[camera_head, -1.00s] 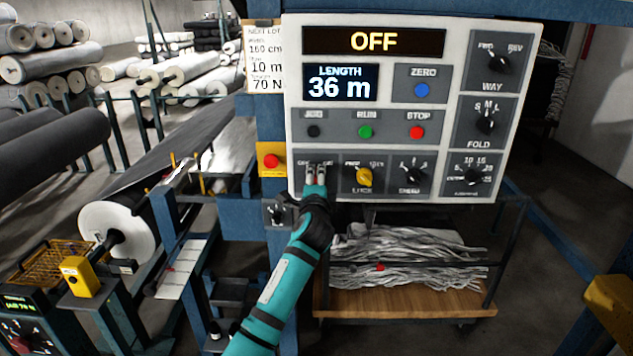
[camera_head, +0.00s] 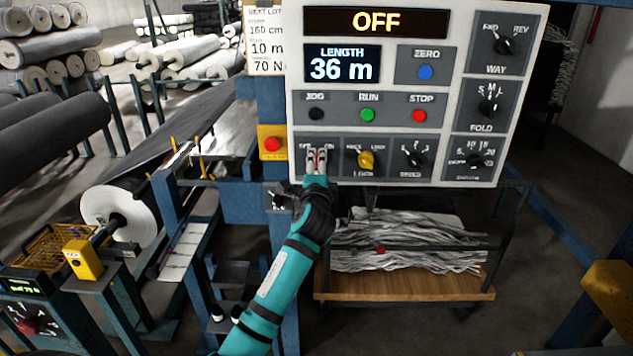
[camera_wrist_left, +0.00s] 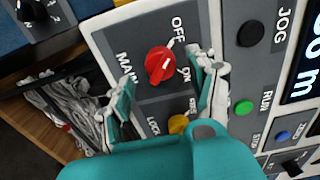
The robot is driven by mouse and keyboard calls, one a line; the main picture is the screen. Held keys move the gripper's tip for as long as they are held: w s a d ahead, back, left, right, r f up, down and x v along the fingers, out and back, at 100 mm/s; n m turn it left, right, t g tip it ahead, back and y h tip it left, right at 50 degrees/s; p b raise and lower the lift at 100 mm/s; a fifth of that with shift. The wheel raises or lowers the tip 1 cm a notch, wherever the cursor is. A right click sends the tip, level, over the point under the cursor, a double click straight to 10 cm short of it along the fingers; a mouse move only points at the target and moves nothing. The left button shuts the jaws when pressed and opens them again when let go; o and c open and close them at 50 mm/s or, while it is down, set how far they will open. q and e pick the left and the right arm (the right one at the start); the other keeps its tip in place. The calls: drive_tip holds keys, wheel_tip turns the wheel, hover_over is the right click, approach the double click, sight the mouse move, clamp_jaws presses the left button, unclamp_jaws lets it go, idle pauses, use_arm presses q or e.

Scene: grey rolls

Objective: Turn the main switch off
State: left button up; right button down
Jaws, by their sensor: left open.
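The red main switch (camera_wrist_left: 160,65) sits on its grey plate marked MAIN, OFF and ON in the left wrist view. Its handle appears to slant toward the OFF mark. My left gripper (camera_wrist_left: 166,98) is open, with one finger on each side of the switch; I cannot tell whether either touches it. In the head view my left gripper (camera_head: 317,154) is in front of the panel's lower-left plate and hides the switch. The top display (camera_head: 376,22) reads OFF. My right gripper is not in view.
The white control panel (camera_head: 450,90) carries a yellow lock knob (camera_head: 366,160) right of my gripper and JOG, RUN and STOP buttons above. A red button on a yellow box (camera_head: 272,144) is to the left. A wooden shelf (camera_head: 405,288) with grey strips stands below.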

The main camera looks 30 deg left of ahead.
use_arm(q)
drive_tip(key=v, duration=0.9)
drive_tip(key=shift+s, duration=0.25)
drive_tip(key=shift+d, duration=0.1)
drive_tip(key=s+d+f+n+g+h, duration=0.1)
drive_tip(key=s+d+f+g+h, duration=0.15)
drive_tip(key=f, duration=1.55)
drive_tip(key=s+d+f+g+h, duration=0.1)
drive_tip(key=d+f+g+h, duration=0.25)
drive_tip(key=f, duration=1.55)
drive_tip(key=s+d+f+n+g+h, duration=0.2)
drive_tip(key=s+d+f+n+g, duration=0.15)
drive_tip(key=s+f, duration=1.4)
drive_tip(key=s+d+f+n+g, duration=0.1)
drive_tip(key=s+f, duration=0.4)
drive_tip(key=s, duration=0.5)
drive_tip(key=s+d+f+n+g+h, duration=0.1)
drive_tip(key=s+f, duration=0.4)
drive_tip(key=s, duration=0.5)
drive_tip(key=s+d+f+n+g, duration=0.1)
drive_tip(key=s+f, duration=0.4)
drive_tip(key=s, duration=0.5)
drive_tip(key=shift+d+f+n+g+h+b, duration=0.2)
drive_tip(key=shift+f+n+g+h+b, duration=0.2)
drive_tip(key=shift+n+g, duration=0.45)
